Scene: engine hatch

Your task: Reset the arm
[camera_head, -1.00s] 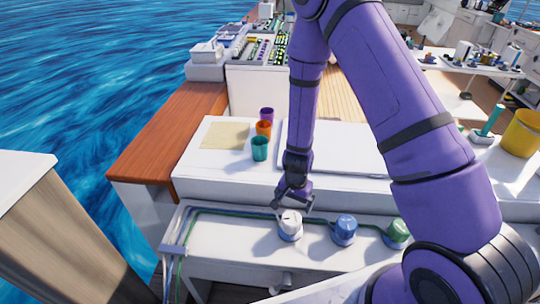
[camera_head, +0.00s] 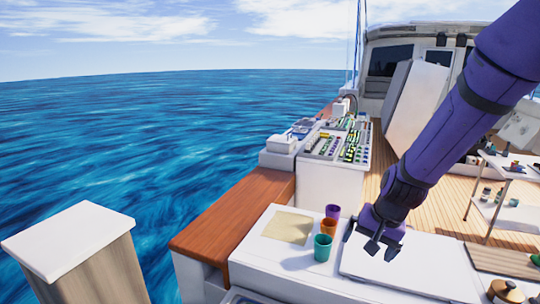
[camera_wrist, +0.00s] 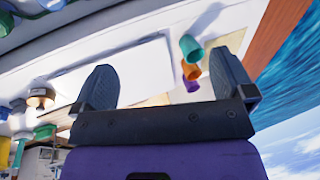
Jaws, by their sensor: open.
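My gripper (camera_head: 372,245) hangs from my purple arm above the white hatch top, beside the cups and near the left end of the flat white panel (camera_head: 410,262). Its two dark fingers are apart with nothing between them; they also show spread in the wrist view (camera_wrist: 165,85). The knobs on the lower ledge are out of the head view.
A teal cup (camera_head: 322,247), an orange cup (camera_head: 328,227) and a purple cup (camera_head: 332,211) stand close to my gripper, by a tan sheet (camera_head: 288,227). A control console (camera_head: 340,145) stands behind. A white-topped post (camera_head: 68,240) is at left. A brass-coloured pot (camera_head: 506,291) is at lower right.

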